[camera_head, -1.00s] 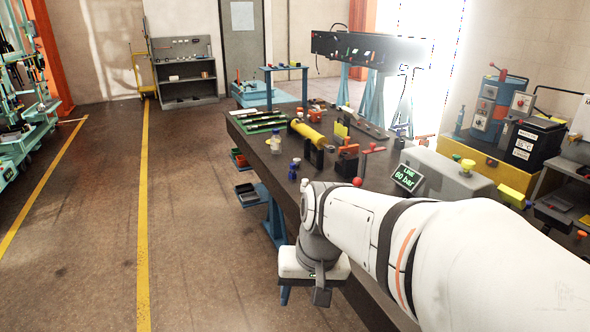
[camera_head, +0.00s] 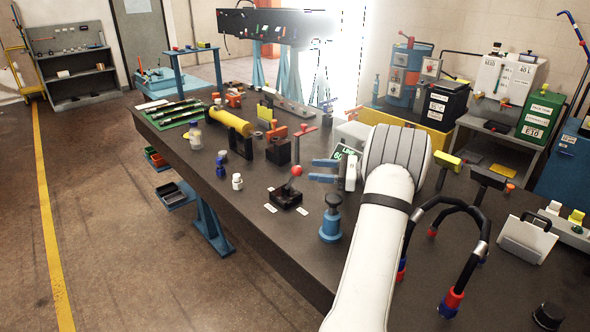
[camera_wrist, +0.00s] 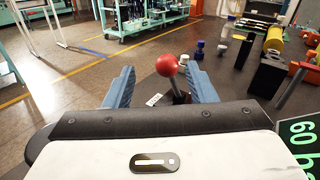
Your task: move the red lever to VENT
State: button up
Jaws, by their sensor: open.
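The red lever has a round red knob (camera_head: 296,170) on a short dark stem. It rises from a black base (camera_head: 286,199) on the dark bench, with small white labels (camera_head: 271,208) around it; their words are too small to read. The knob also shows in the wrist view (camera_wrist: 167,65), between and beyond the fingers, with one label (camera_wrist: 153,100) near its foot. My gripper (camera_head: 322,170) has blue fingers, open and empty. It is just right of the knob in the head view and apart from it. The wrist view shows both fingers (camera_wrist: 160,72) spread wide.
A blue fitting with a black knob (camera_head: 331,222) stands close to the right of the base. A red T-handle (camera_head: 304,131) and a green display (camera_head: 343,155) are behind.

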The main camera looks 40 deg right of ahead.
aim_at(297, 171)
jog(key=shift+t, duration=0.3)
jog(key=w+a, duration=0.1)
jog(key=w, duration=0.1)
jog(key=w+a+f, duration=0.1)
jog(key=w, duration=0.1)
jog(key=w+a+f, duration=0.1)
jog(key=a, duration=0.1)
jog(key=shift+w, duration=0.4)
grip_shut()
jog(key=shift+r, duration=0.1)
